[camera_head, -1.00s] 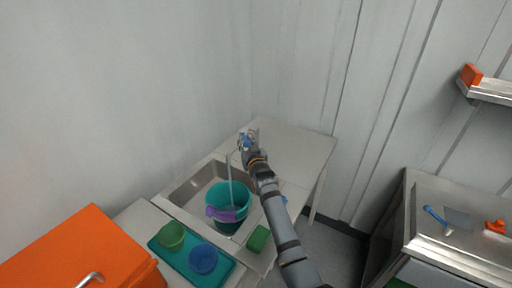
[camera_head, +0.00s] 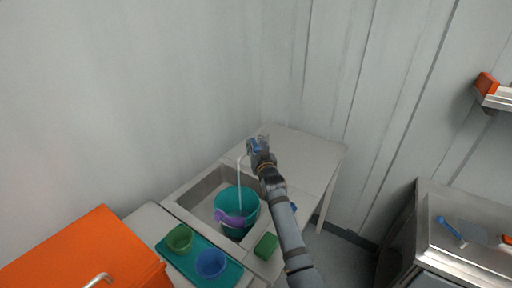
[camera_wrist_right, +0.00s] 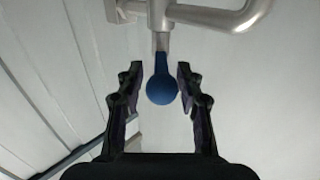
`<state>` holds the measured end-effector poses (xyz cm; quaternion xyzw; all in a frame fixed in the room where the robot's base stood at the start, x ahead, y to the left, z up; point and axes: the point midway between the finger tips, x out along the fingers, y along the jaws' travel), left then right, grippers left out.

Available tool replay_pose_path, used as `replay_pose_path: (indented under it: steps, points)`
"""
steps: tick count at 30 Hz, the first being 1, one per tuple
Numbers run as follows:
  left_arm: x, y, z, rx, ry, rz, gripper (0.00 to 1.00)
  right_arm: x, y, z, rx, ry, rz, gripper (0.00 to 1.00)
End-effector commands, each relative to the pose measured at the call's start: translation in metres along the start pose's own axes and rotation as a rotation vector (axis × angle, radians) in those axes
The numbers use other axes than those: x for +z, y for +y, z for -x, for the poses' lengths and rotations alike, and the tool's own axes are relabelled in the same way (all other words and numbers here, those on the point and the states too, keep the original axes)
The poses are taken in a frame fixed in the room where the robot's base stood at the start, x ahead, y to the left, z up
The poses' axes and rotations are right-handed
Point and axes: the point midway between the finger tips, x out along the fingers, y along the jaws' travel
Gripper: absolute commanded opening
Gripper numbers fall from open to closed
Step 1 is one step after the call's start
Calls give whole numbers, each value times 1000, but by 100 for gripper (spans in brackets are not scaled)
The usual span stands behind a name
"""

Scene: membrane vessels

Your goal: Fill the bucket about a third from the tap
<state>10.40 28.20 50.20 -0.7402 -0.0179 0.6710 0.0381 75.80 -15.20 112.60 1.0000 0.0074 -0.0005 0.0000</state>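The teal bucket (camera_head: 248,221) with a purple handle (camera_head: 229,218) stands in the sink (camera_head: 187,197). A pale stream of water (camera_head: 239,182) runs from the tap spout down into the bucket. The water level inside cannot be made out. My right gripper (camera_head: 257,144) is at the tap, above the back right of the sink. In the right wrist view the gripper (camera_wrist_right: 159,85) has its fingers spread on either side of the tap's blue knob (camera_wrist_right: 162,88), with gaps on both sides. My left gripper is not in view.
A teal tray (camera_head: 231,276) with a green cup (camera_head: 180,238) and a blue cup (camera_head: 211,263) lies in front of the sink. A green sponge (camera_head: 265,246) lies right of the sink. An orange box (camera_head: 80,250) stands at left; the counter behind is clear.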

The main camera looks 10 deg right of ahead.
Motion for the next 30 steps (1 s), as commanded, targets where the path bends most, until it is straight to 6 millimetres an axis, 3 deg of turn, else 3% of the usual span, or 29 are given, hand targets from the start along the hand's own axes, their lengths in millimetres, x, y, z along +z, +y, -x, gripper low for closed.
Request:
replay_pose_path:
  steps: [9,13,18,30]
  points:
    - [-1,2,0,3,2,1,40,-68,0,-1,-1,7,-2,37]
    - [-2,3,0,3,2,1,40,-87,0,-1,-1,4,-1,37]
    - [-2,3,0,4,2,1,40,-96,0,-1,-1,2,-1,37]
    - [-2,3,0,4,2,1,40,-96,0,-1,-1,2,-1,37]
